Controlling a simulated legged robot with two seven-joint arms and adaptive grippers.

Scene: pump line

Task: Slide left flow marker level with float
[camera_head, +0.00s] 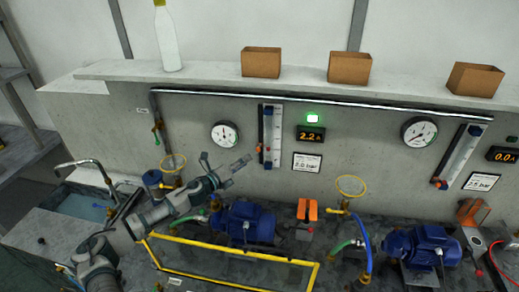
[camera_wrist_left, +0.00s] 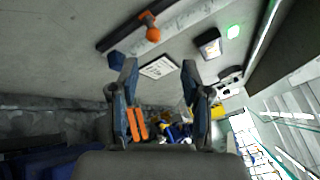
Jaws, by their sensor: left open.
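The left flow meter (camera_head: 270,132) is an upright panel with a pale scale on the grey wall. Small blue and orange parts show near its lower end; which is the marker and where the float sits are too small to tell. In the left wrist view a dark bar (camera_wrist_left: 120,35) of the meter bears an orange knob (camera_wrist_left: 153,34), with a dark blue block (camera_wrist_left: 116,60) near its end. My left gripper (camera_head: 228,166) is open and empty, left of the meter's lower part and apart from it. Its fingers also show in the wrist view (camera_wrist_left: 159,68). My right gripper is out of view.
A round gauge (camera_head: 225,134) is left of the meter, and a lit display (camera_head: 311,134) right of it. A blue pump (camera_head: 246,222) and yellow frame (camera_head: 235,250) lie below. A second flow meter (camera_head: 460,155) is far right. A shelf with boxes overhangs the wall.

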